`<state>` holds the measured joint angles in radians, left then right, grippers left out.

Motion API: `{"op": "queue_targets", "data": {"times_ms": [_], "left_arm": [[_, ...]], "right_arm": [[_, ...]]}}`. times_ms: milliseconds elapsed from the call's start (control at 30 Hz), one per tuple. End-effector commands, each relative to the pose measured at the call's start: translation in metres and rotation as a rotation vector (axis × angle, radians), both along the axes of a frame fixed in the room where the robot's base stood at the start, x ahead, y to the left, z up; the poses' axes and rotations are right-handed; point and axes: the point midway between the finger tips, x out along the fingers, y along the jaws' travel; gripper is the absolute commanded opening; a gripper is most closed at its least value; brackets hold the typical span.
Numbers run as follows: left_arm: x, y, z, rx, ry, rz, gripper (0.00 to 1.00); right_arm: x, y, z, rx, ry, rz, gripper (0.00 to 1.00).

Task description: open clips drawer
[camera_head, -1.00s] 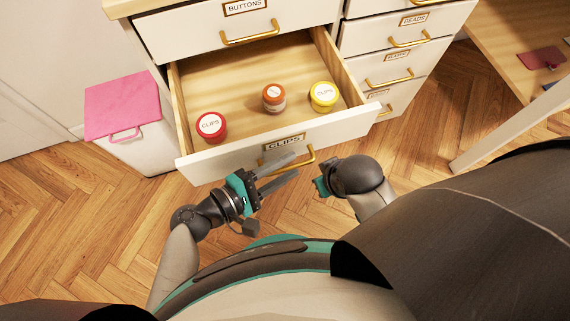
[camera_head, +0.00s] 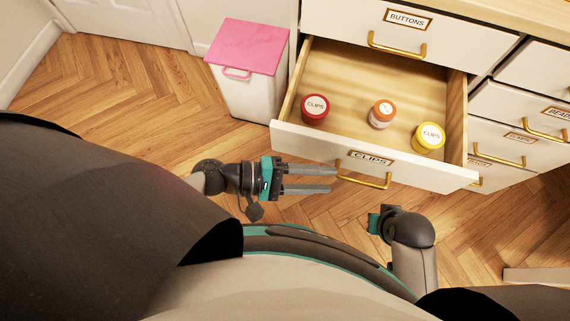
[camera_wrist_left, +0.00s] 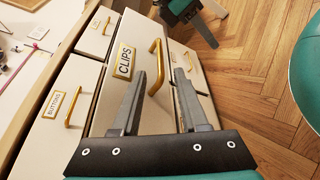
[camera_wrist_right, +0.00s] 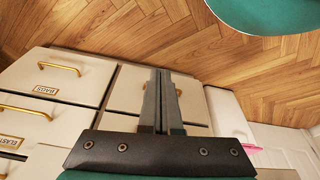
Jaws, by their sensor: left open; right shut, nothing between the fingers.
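The white clips drawer (camera_head: 300,140), labelled CLIPS, stands pulled out in the head view. Inside are a red-lidded jar (camera_head: 315,109), an orange-lidded jar (camera_head: 381,114) and a yellow-lidded jar (camera_head: 428,138). Its gold handle (camera_head: 365,182) is on the front, and also shows in the left wrist view (camera_wrist_left: 155,68). My left gripper (camera_head: 332,179) is open, its fingertips at the left end of the handle; contact cannot be told. My right gripper (camera_head: 378,222) is below the drawer front, fingers hidden there; the right wrist view shows them together (camera_wrist_right: 161,75).
The buttons drawer (camera_head: 450,40) above is closed. Other closed drawers, one labelled BEADS (camera_head: 550,118), are at the right. A white bin with a pink lid (camera_head: 246,47) stands left of the drawer. Wooden floor (camera_head: 130,90) is clear at the left.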

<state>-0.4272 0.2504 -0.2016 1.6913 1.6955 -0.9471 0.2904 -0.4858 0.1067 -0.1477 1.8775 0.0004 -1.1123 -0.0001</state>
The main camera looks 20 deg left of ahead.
Motion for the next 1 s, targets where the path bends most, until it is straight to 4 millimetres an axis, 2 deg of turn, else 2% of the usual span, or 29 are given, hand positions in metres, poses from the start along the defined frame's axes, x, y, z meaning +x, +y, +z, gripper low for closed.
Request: {"op": "queue_targets", "data": {"times_ms": [33,200,400,1000], "left_arm": [[-0.005,0.012,0.004,0.005,0.002,0.000,0.43],[-0.016,0.043,0.011,0.002,0.002,-0.001,0.43],[-0.023,0.062,0.015,0.001,0.000,-0.001,0.43],[-0.024,0.066,0.015,0.000,0.000,0.000,0.43]], "right_arm": [[-0.003,0.000,-0.003,-0.001,0.011,0.000,0.00],[-0.010,-0.001,-0.016,-0.004,0.030,0.002,0.00],[-0.016,-0.002,-0.025,-0.006,0.042,0.002,0.00],[-0.017,-0.003,-0.027,-0.007,0.046,0.002,0.00]]}}
